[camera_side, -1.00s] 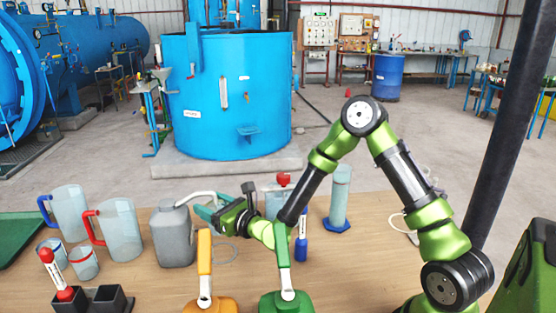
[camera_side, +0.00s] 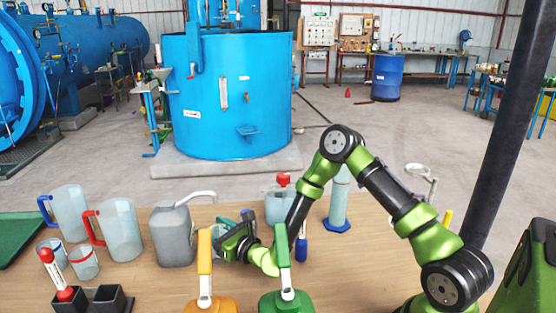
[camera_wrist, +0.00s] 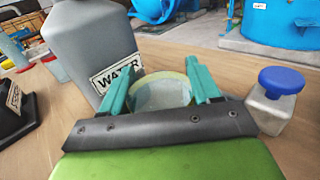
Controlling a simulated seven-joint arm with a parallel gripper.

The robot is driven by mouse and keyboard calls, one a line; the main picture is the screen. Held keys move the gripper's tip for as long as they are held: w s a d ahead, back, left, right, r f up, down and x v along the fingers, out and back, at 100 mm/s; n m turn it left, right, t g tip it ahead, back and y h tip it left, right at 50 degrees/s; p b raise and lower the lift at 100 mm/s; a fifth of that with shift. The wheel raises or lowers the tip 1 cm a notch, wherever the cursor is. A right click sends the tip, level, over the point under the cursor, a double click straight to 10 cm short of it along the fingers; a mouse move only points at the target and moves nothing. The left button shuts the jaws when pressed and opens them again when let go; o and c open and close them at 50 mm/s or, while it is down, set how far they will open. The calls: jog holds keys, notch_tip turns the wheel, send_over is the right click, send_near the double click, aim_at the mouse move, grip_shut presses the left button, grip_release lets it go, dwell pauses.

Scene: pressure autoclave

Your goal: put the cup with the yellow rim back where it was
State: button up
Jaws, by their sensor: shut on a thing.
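The cup with the yellow rim (camera_wrist: 160,92) is a clear cup seen in the wrist view. It sits between the teal fingers of my gripper (camera_wrist: 162,90), which are shut on it from both sides. In the side view my gripper (camera_side: 222,226) is low over the table, just right of the grey jerrycan. The cup is hidden or too unclear to make out there. I cannot tell whether its base touches the table.
The grey jerrycan (camera_side: 173,238), labelled WATER in the wrist view (camera_wrist: 92,45), stands close to the left of the cup. A blue-capped bottle (camera_wrist: 272,103) stands to its right. The orange-handled container (camera_side: 205,270) and green-handled container (camera_side: 283,270) stand in front.

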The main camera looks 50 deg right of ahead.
jog(key=shift+f, duration=0.15)
jog(key=o, duration=1.2)
jog(key=shift+o, duration=0.2)
jog(key=shift+s+r, duration=0.2)
jog(key=shift+s, duration=0.05)
jog(key=s, duration=1.1)
jog(key=shift+s, duration=0.25)
jog(key=shift+r, duration=0.1)
